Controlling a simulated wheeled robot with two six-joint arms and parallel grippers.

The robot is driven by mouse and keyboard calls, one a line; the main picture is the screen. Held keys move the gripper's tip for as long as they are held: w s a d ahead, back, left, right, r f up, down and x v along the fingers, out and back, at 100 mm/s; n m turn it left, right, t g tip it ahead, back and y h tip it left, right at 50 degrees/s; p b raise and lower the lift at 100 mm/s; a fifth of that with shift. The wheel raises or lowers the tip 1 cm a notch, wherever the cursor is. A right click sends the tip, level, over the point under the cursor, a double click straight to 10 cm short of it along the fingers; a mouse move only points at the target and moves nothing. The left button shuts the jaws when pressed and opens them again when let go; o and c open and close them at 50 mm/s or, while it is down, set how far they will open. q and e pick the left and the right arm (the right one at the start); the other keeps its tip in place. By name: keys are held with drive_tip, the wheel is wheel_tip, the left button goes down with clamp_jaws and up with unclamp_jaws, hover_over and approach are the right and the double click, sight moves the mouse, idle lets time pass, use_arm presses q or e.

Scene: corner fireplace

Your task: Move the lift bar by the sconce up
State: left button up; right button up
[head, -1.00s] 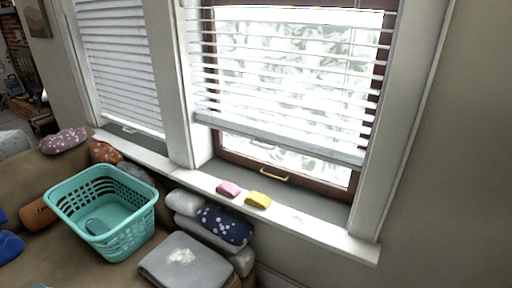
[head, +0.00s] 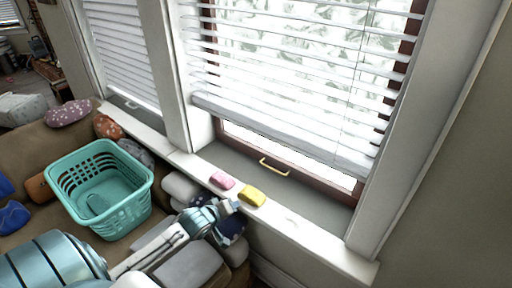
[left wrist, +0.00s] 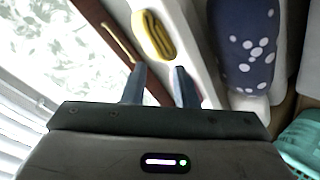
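A gold lift bar (head: 275,167) sits low on the brown sash of the right-hand window. It also shows in the left wrist view (left wrist: 118,40), ahead and left of the fingers. A second, smaller bar (head: 131,104) shows faintly at the foot of the left window. No sconce shows. My right gripper is not in view.
White blinds (head: 290,80) hang just above the bar. A teal basket (head: 125,215) and cushions are on the sofa.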

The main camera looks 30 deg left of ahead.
sight(256, 140)
use_arm(q)
drive_tip(key=w+a+r+n+t+h, duration=0.1)
drive_tip(key=w+r+n+t, duration=0.2)
drive_tip(key=r, duration=0.6)
drive_tip(key=w+a+r+n+t+h, duration=0.1)
drive_tip(key=w+r+n, duration=0.3)
drive_tip(key=r, duration=0.5)
drive_tip(key=shift+m, duration=0.4)
drive_tip(key=x, duration=1.1)
drive_tip(key=shift+w+r, duration=0.2)
drive_tip(key=shift+w, duration=0.05)
clamp_jaws()
